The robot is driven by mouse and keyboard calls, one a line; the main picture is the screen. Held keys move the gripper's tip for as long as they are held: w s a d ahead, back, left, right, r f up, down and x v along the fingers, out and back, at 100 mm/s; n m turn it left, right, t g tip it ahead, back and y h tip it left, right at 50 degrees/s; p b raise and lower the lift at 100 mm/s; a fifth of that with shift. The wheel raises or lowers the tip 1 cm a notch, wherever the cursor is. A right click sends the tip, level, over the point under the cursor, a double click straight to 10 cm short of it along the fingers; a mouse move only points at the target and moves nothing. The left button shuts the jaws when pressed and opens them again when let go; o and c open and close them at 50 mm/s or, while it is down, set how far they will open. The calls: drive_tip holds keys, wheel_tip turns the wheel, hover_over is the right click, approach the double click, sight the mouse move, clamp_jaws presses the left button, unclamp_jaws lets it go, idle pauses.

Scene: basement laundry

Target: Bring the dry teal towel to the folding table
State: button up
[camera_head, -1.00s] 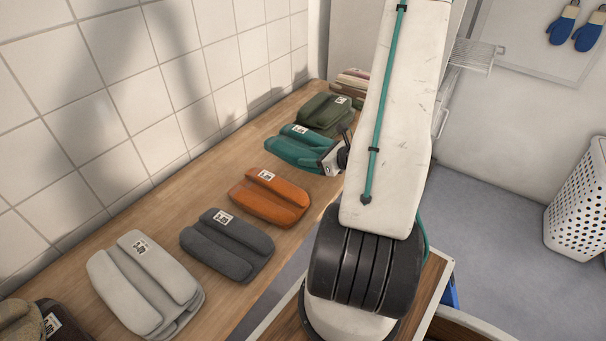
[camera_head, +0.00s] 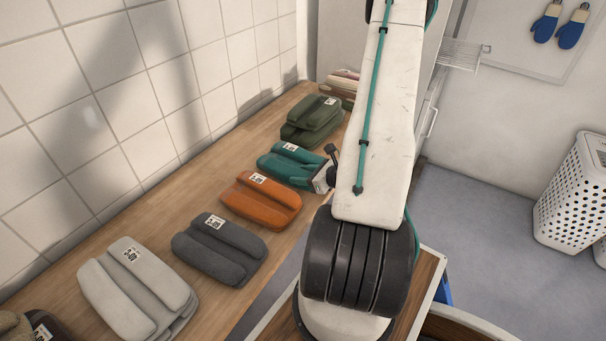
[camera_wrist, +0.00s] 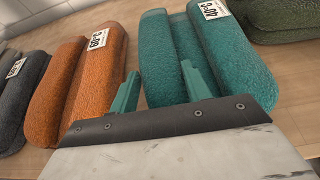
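The teal towel (camera_head: 291,165) is folded into two thick rolls with a white printed label. It is over the wooden counter, between the orange and dark green towels; I cannot tell whether it touches the wood. My gripper (camera_head: 325,178) is at its right end. In the wrist view, the fingers of my gripper (camera_wrist: 158,70) straddle the left roll of the teal towel (camera_wrist: 235,55). One finger is at the roll's outer side and the other is in the groove between the rolls. I cannot identify the folding table.
The counter (camera_head: 160,215) also bears an orange towel (camera_head: 262,202), a dark grey towel (camera_head: 220,252), a light grey towel (camera_head: 135,290) and dark green towels (camera_head: 310,125). A tiled wall (camera_head: 110,100) runs along the left. A white perforated basket (camera_head: 570,205) stands on open floor (camera_head: 480,210) at the right.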

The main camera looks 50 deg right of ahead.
drive_tip(key=o, duration=0.3)
drive_tip(key=shift+r, duration=0.2)
drive_tip(key=a+v, duration=0.1)
drive_tip(key=v, duration=1.1)
drive_tip(key=w+a+r+n+g+y, duration=0.4)
drive_tip(key=a+r+n+g, duration=0.1)
drive_tip(key=a+r+n, duration=0.4)
drive_tip(key=w+a+r+n+g+y, duration=0.4)
drive_tip(key=a+r+n, duration=0.3)
drive_tip(key=a+n, duration=0.35)
drive_tip(key=s+a+r+n+g+h, duration=0.3)
drive_tip(key=s+a+r+n+h, duration=0.6)
drive_tip(key=n, duration=0.6)
wheel_tip(320, 180, up, 3)
drive_tip(key=shift+s+a+f+n, duration=0.1)
drive_tip(key=shift+s+a+n, duration=0.25)
drive_tip(key=shift+a, duration=0.65)
